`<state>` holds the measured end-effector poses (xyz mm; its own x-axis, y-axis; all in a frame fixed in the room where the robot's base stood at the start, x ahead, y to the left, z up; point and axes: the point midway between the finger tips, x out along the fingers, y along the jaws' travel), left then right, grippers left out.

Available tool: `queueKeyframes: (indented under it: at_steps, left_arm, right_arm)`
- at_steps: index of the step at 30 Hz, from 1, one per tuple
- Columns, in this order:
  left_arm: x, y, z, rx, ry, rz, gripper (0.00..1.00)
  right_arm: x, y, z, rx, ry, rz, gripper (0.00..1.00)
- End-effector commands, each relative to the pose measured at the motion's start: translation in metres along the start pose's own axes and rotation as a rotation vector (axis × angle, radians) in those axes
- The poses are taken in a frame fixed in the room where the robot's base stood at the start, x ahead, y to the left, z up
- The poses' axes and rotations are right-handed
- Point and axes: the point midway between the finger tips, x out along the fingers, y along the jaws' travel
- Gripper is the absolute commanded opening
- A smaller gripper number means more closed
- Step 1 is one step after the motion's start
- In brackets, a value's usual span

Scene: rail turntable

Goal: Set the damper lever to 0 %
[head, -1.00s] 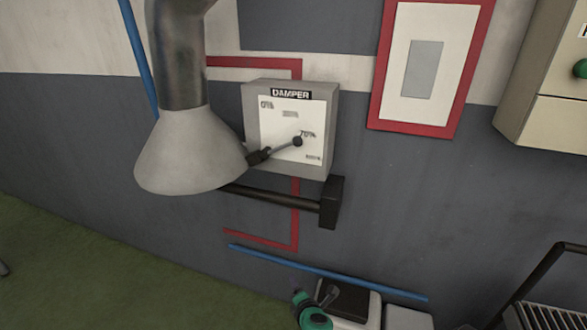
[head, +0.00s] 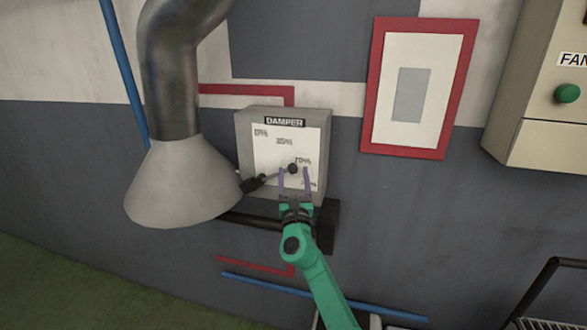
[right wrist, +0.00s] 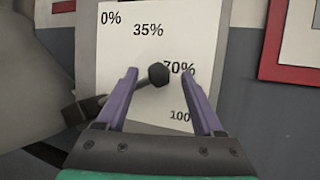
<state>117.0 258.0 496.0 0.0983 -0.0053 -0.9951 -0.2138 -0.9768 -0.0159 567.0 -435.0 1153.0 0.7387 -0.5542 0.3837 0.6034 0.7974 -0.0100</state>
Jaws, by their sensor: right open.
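The damper box (head: 243,140) is a grey wall box with a white scale reading 0% at top left, 35%, 70% and 100 towards lower right. Its lever (head: 272,176) has a dark pivot at the lower left and a dark round knob (head: 292,169) lying by the 70% mark. My right gripper (head: 294,172) is open, its two purple fingers on either side of the knob in the picture. In the right wrist view the knob (right wrist: 158,75) shows between the open fingertips (right wrist: 160,73), nearer the left one. I cannot tell whether either finger touches it. My left gripper is out of view.
A grey duct with a cone hood (head: 180,190) hangs just left of the box, close to the lever pivot. A black bar (head: 250,219) runs below the box. A red-framed panel (head: 377,90) and a cabinet with a green button (head: 567,93) are to the right.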

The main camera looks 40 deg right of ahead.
Motion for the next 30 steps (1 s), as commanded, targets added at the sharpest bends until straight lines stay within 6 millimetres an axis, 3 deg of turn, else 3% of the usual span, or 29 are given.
queueKeyframes:
  at_steps: [3, 10, 15, 16, 30]
  left_arm:
    - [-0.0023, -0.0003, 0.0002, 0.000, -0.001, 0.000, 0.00]
    - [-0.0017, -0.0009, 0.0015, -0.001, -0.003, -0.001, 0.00]
    - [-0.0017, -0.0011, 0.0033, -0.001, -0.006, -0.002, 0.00]
    - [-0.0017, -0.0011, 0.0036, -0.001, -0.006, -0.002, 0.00]
    - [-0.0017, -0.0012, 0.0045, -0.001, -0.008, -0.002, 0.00]
  right_arm:
    - [0.0096, -0.0001, 0.0003, 0.002, 0.001, 0.000, 0.69]
    - [0.0100, 0.0000, -0.0008, 0.002, 0.001, 0.000, 0.69]
    - [0.0097, 0.0001, -0.0008, 0.002, 0.001, 0.000, 0.04]
    - [0.0097, 0.0001, -0.0008, 0.002, 0.001, 0.000, 0.00]
    - [0.0092, 0.0004, -0.0016, 0.000, 0.003, 0.001, 0.00]
